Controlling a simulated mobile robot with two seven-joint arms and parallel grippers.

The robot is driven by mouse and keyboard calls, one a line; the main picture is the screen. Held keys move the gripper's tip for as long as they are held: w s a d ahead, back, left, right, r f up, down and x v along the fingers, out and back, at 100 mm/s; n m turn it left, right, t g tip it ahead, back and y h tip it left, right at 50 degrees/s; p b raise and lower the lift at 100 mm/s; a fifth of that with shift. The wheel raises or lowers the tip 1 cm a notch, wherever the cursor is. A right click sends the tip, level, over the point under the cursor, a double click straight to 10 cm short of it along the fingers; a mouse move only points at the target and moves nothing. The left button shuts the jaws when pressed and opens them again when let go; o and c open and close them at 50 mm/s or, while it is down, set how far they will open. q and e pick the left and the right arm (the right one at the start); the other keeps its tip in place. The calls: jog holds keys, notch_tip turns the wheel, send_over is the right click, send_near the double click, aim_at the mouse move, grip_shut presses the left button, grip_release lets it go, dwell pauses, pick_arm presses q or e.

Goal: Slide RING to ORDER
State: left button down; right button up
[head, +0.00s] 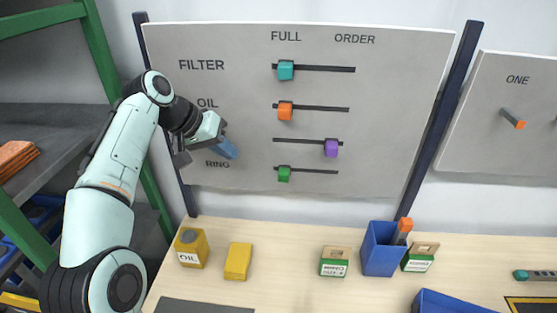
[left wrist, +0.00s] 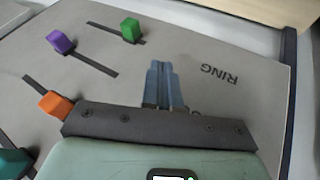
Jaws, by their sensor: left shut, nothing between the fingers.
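The grey slider board (head: 400,120) has FULL above the left slot ends and ORDER above the right. The RING row is the lowest, with a green slider block (head: 284,174) at the left, FULL end of its slot; the block also shows in the left wrist view (left wrist: 131,30). My left gripper (head: 230,152) is shut and empty, its blue fingers in front of the board near the RING label, left of the green block and apart from it. Its fingers also show in the left wrist view (left wrist: 160,66). The third row's label is hidden behind the gripper.
A teal block (head: 285,70) and an orange block (head: 285,112) sit at the left of their slots above. A purple block (head: 331,148) sits at the right of its slot, just above the RING slot. Boxes and a blue bin (head: 380,252) stand on the table below.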

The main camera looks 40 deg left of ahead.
aim_at(284, 174)
pick_arm(q)
jog(key=shift+s, duration=0.2)
pick_arm(e)
jog(key=shift+s, duration=0.2)
pick_arm(q)
jog(key=w+d+f+b, duration=0.1)
jog(key=w+d+f, duration=0.4)
jog(key=w+f, duration=0.2)
jog(key=shift+w+d+f, duration=0.4)
jog(key=shift+f, duration=0.1)
pick_arm(e)
jog(key=shift+s+f, duration=0.15)
jog(key=shift+f, duration=0.4)
